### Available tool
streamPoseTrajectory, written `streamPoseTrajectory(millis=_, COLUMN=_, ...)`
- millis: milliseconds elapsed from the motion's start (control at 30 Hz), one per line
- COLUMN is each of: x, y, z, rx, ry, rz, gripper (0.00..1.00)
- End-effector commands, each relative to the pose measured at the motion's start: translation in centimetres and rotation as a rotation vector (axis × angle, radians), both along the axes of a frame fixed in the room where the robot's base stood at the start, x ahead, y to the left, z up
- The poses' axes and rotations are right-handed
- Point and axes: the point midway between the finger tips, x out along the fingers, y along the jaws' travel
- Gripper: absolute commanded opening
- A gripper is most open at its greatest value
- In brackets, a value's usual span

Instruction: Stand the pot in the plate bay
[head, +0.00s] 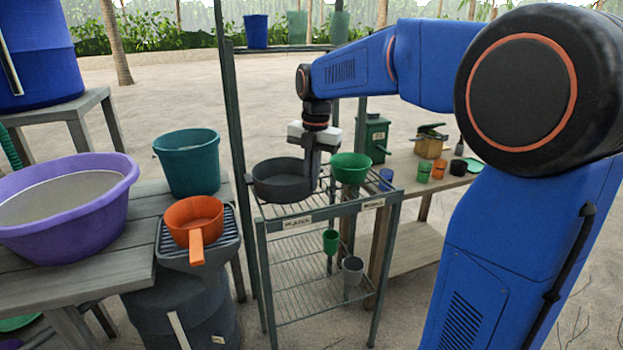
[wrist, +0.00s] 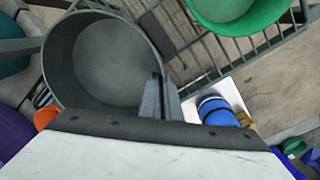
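A dark grey round pot (head: 270,187) is upright at the left part of the rack's top, behind the label reading PLATES (head: 298,222). My gripper (head: 313,178) points down at the pot's right side, its fingers closed on the pot's wall. In the wrist view the pot (wrist: 75,65) fills the upper left, open side up, looking empty, and the fingers (wrist: 160,100) straddle its rim. The plate bay (head: 280,212) is the left half of the wire top. I cannot tell whether the pot's base touches the wires.
A green bowl (head: 351,166) sits in the right bay, close to my gripper. An orange saucepan (head: 190,215) stands on a stove at left, near a teal bucket (head: 187,160) and purple tub (head: 70,215). Rack posts (head: 236,120) rise beside the pot. Cups (head: 424,172) stand on the right table.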

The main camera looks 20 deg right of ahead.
Motion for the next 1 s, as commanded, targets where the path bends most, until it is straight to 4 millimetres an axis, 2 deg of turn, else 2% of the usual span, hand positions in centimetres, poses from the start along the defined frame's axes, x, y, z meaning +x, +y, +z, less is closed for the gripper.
streamPoseTrajectory(millis=33, x=0.0, y=0.0, z=-0.1, rx=0.000, ry=0.000, rz=0.000, gripper=0.06)
streamPoseTrajectory(millis=100, x=0.0, y=0.0, z=-0.1, rx=0.000, ry=0.000, rz=0.000, gripper=0.22)
streamPoseTrajectory(millis=400, x=0.0, y=0.0, z=0.0, rx=0.000, ry=0.000, rz=0.000, gripper=0.22)
streamPoseTrajectory(millis=533, x=0.0, y=0.0, z=0.7, rx=0.000, ry=0.000, rz=0.000, gripper=0.22)
streamPoseTrajectory(millis=667, x=-0.1, y=-0.1, z=2.5, rx=0.000, ry=-0.003, rz=0.000, gripper=0.22)
streamPoseTrajectory(millis=1000, x=-0.3, y=-0.4, z=9.0, rx=0.000, ry=-0.001, rz=0.000, gripper=0.22)
